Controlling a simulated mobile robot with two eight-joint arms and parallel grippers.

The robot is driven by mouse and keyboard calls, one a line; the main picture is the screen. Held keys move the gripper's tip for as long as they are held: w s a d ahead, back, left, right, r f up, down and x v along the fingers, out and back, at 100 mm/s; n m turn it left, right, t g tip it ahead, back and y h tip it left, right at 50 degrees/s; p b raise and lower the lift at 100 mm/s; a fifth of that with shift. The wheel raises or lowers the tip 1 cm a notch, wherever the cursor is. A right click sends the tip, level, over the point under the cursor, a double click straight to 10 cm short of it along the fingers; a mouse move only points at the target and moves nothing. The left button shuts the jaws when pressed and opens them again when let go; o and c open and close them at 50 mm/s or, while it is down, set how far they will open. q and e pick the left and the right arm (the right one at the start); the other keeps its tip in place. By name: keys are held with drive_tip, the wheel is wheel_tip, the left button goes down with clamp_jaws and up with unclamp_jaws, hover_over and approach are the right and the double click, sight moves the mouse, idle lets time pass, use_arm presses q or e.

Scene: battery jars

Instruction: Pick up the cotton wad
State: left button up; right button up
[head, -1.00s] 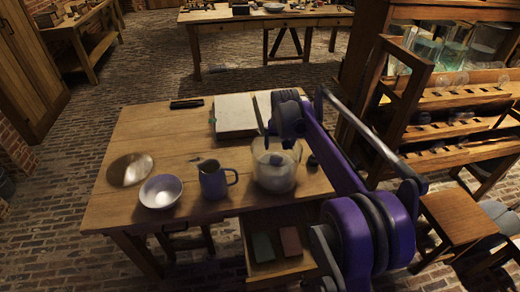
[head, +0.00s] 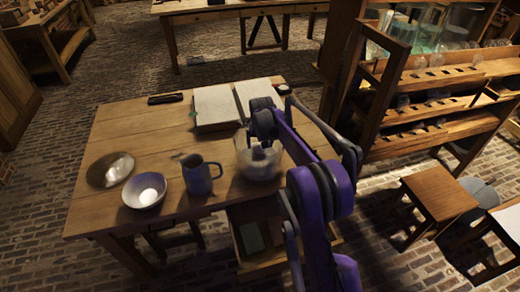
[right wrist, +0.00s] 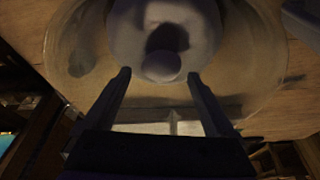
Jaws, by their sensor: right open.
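A small pale round lump (right wrist: 160,66), which looks like the cotton wad, shows in the right wrist view at the near edge of a whitish round pot with a dark opening (right wrist: 167,14). The pot stands inside a clear glass jar (head: 258,163) on the table. My right gripper (right wrist: 160,76) is open, with one fingertip on each side of the lump; I cannot tell whether they touch it. In the head view the right gripper (head: 262,143) is at the jar, and its arm hides part of the jar. My left gripper is not in view.
An open drawer (head: 240,262) juts out below. A rack (head: 430,133) stands right.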

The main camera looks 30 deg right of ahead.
sight(260, 147)
drive_tip(key=shift+w+d+f, duration=0.1)
drive_tip(key=shift+w+f, duration=0.1)
drive_tip(key=shift+f, duration=0.4)
drive_tip(key=c, duration=1.4)
drive_tip(key=shift+r, duration=0.15)
wheel_tip(260, 147, up, 10)
